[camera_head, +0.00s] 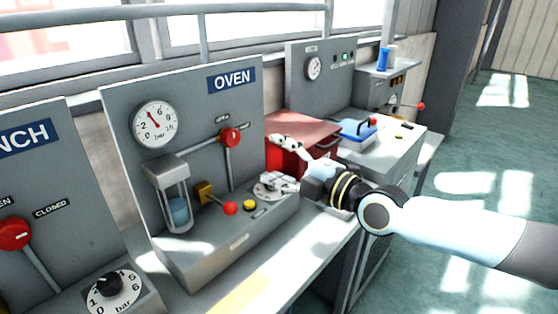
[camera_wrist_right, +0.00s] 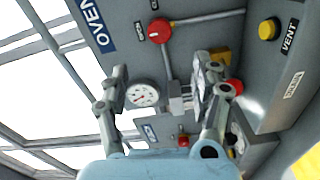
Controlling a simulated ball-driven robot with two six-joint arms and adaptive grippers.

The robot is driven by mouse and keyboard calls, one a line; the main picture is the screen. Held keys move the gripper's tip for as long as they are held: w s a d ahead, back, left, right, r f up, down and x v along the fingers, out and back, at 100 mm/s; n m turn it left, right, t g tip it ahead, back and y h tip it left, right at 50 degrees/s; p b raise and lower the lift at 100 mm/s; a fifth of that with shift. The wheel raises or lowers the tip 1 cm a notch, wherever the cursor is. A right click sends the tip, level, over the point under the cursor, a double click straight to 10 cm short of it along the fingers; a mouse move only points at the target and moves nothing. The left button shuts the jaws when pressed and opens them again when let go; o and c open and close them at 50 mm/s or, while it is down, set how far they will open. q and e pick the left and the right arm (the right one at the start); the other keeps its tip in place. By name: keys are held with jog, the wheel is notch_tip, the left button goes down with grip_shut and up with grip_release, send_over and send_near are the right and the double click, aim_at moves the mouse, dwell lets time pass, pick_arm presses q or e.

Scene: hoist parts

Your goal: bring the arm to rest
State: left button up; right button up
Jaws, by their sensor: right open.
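My right arm comes in from the right in the head view. Its gripper (camera_head: 272,163) is open and empty, in front of the oven panel's right end. Its lower finger is in front of a white dial (camera_head: 262,192) on the oven console and partly hides it; I cannot tell whether they touch. In the right wrist view the two fingers of the gripper (camera_wrist_right: 160,75) stand apart with nothing held between them. The oven panel (camera_wrist_right: 195,35) fills the background there. My left gripper is in neither view.
The oven panel (camera_head: 115,98) carries a gauge (camera_head: 155,124), a red-knobbed lever (camera_head: 230,137) and a glass cylinder (camera_head: 176,200). A red box (camera_head: 302,128) stands behind the gripper. A blue-handled item (camera_head: 357,131) lies on the far bench. Floor at right (camera_head: 480,150) is clear.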

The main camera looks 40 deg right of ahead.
dwell(0.5)
jog(key=s+a+f+m+g+y, duration=0.2)
jog(key=s+a+f+m+g, duration=0.5)
jog(key=a, duration=0.5)
jog(key=s+d+m+g+h, duration=0.35)
jog(key=s+m+g, duration=0.5)
jog(key=s, duration=0.65)
notch_tip(320, 180, down, 33)
jog(key=s+d+b, duration=0.2)
jog(key=b, duration=0.5)
jog(key=s+f+b, duration=0.2)
jog(key=s+f, duration=0.6)
jog(key=f, duration=0.2)
jog(key=s+f+g+b, duration=0.1)
jog(key=s+f+b, duration=0.2)
jog(key=s+f, duration=0.6)
notch_tip(320, 180, down, 2)
jog(key=shift+d+f+m, duration=0.1)
jog(key=shift+d+m, duration=0.2)
jog(key=shift+m, duration=0.15)
